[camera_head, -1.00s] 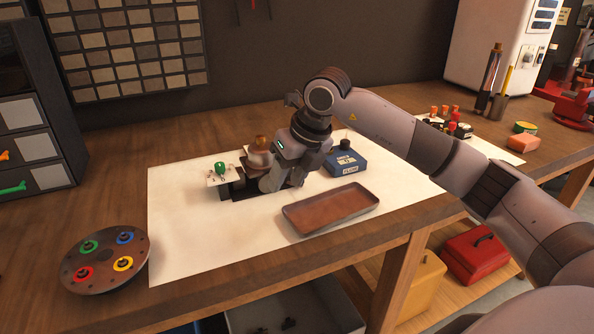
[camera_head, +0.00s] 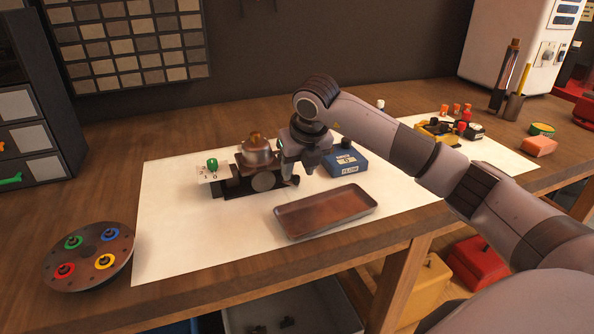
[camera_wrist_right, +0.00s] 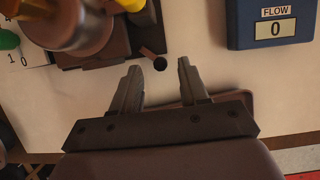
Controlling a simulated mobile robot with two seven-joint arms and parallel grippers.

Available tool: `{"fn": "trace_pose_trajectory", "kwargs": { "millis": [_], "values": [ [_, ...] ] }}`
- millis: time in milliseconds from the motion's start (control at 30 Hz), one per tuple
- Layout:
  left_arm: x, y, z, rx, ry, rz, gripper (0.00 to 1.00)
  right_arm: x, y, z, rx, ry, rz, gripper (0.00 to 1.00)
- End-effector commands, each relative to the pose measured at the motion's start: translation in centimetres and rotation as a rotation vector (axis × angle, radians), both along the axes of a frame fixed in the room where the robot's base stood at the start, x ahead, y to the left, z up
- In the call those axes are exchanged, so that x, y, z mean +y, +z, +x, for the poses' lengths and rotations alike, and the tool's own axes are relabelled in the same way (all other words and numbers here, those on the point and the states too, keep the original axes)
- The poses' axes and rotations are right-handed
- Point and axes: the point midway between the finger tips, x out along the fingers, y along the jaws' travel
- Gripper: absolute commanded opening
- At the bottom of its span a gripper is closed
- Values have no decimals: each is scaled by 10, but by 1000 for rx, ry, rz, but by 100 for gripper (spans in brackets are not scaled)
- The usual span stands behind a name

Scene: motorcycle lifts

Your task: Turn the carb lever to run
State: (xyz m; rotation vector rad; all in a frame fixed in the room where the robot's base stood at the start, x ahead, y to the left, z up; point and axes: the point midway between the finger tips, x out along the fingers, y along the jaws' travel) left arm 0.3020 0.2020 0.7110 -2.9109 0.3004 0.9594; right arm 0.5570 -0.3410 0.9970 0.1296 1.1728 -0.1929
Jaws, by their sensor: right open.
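The carburettor (camera_head: 257,155) sits on a dark stand on the white mat, with a brass-coloured cap on top. A green lever knob (camera_head: 212,165) stands at its left by a white plate (camera_head: 213,175) with markings. In the right wrist view, part of the green knob (camera_wrist_right: 8,40) and the plate (camera_wrist_right: 25,56) show at the left edge. My right gripper (camera_wrist_right: 158,75) is open and empty, pointing down just right of the carburettor, as the head view also shows (camera_head: 300,172). A small dark round spot lies between its fingertips in the wrist view. My left gripper is not in view.
A blue FLOW box (camera_head: 344,162) reading 0 (camera_wrist_right: 275,29) stands right of the gripper. A brown tray (camera_head: 325,211) lies in front. A round disc (camera_head: 88,256) with coloured knobs is at front left. The white mat (camera_head: 190,235) is bare at its front left.

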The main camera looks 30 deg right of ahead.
Motion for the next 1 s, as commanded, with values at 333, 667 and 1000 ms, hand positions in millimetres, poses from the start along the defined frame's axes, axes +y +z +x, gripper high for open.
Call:
{"fn": "trace_pose_trajectory", "kwargs": {
  "millis": [333,667,1000],
  "values": [
    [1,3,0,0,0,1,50,-2,-21,8,-1,0,0,44],
    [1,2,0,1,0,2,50,-2,-20,8,-1,1,-1,0],
    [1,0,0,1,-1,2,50,-4,-21,9,0,38,0,0]
  ]
}}
